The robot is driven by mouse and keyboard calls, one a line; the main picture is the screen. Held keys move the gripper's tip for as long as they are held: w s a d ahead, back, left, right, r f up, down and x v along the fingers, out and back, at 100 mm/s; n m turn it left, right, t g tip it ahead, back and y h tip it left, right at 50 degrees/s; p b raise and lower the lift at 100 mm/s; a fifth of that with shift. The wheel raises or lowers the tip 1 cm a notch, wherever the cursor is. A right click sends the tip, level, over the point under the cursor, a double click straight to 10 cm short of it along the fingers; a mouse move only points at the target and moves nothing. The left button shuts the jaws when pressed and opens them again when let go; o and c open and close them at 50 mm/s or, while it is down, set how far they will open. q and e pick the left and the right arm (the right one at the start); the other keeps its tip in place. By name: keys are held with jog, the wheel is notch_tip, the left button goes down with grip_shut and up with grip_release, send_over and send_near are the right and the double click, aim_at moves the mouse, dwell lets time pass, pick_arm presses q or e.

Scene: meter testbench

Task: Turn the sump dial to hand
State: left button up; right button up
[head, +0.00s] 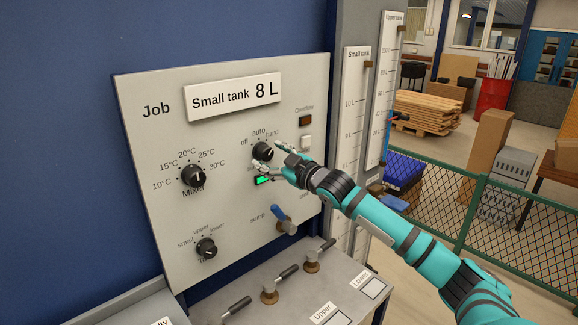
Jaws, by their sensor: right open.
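The black round dial (262,151) with the positions off, auto and hand is on the grey panel, right of its middle. Its name below is mostly covered by my gripper, and I cannot clearly tell where its pointer stands. My right gripper (270,159) is open at this dial, one finger at its lower side and the other at its right side. I cannot tell whether the fingers touch it. My left gripper is not in view.
The panel (225,235) also carries a mixer dial (193,177), a lower dial (206,248) and a blue-handled lever (282,217) marked sump. A green light (263,181) sits under my gripper. Several valve levers (288,272) stand on the ledge below. Tank gauges (353,125) rise at right.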

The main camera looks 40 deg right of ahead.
jog(key=s, duration=1)
jog(key=shift+d, duration=0.4)
jog(key=shift+w, duration=0.1)
